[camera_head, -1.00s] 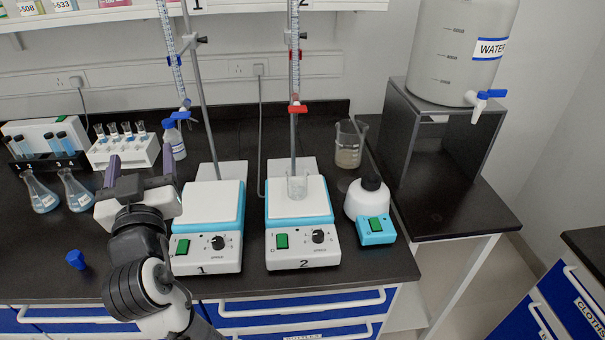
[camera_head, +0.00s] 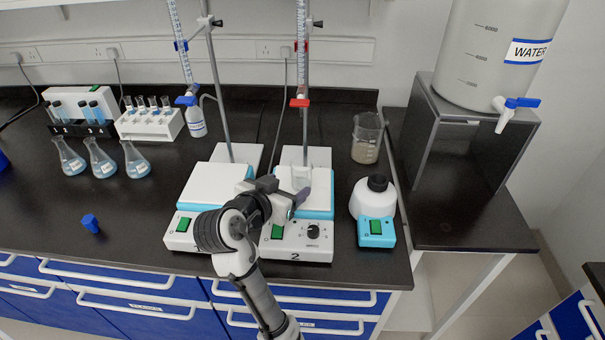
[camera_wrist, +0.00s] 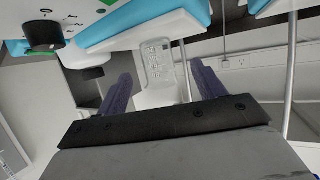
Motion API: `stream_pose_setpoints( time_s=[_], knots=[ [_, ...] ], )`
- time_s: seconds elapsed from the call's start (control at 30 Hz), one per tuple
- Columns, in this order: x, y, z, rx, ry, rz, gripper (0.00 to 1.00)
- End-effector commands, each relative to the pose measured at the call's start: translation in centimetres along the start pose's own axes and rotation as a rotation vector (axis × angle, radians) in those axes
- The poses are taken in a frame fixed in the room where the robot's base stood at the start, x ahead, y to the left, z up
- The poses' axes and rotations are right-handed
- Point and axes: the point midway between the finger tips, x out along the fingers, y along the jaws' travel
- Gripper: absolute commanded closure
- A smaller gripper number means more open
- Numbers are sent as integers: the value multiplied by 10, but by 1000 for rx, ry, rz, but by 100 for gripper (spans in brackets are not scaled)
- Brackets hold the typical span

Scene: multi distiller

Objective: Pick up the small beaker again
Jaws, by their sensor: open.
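The small beaker (camera_head: 302,176) is clear glass and stands on the white plate of stirrer 2 (camera_head: 318,205), below the burette with the red clamp. My gripper (camera_head: 286,190) is just in front of it in the head view and hides part of the stirrer. In the wrist view, the beaker (camera_wrist: 157,62) shows with printed markings between and beyond the two purple fingers of my gripper (camera_wrist: 163,88). The fingers are apart with nothing seen held. Whether either finger touches the glass cannot be told.
A burette (camera_head: 301,65) on a stand rises behind the beaker. Stirrer 1 (camera_head: 212,187) stands at the left, a white device with a black cap (camera_head: 374,200) at the right. A larger beaker (camera_head: 367,140) stands behind that device. The bench front left is mostly clear.

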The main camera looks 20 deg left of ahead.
Motion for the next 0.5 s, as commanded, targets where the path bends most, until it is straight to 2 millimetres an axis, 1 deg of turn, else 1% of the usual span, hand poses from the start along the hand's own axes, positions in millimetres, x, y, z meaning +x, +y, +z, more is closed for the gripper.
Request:
stream_pose_setpoints(
  time_s=[0.03, 0.1, 0.23, 0.33, 0.47, 0.5],
  knots=[
    [8, 1, -1, 0, -2, 3, 31],
    [16, 0, -1, -1, -1, 2, 31],
    [24, 0, -1, 0, -1, 0, 31],
    [32, 2, -6, -1, 0, 2, 31],
    [52, 5, -13, 1, 0, 3, 31],
    [58, 5, -12, -1, -2, 2, 31]
  ],
)
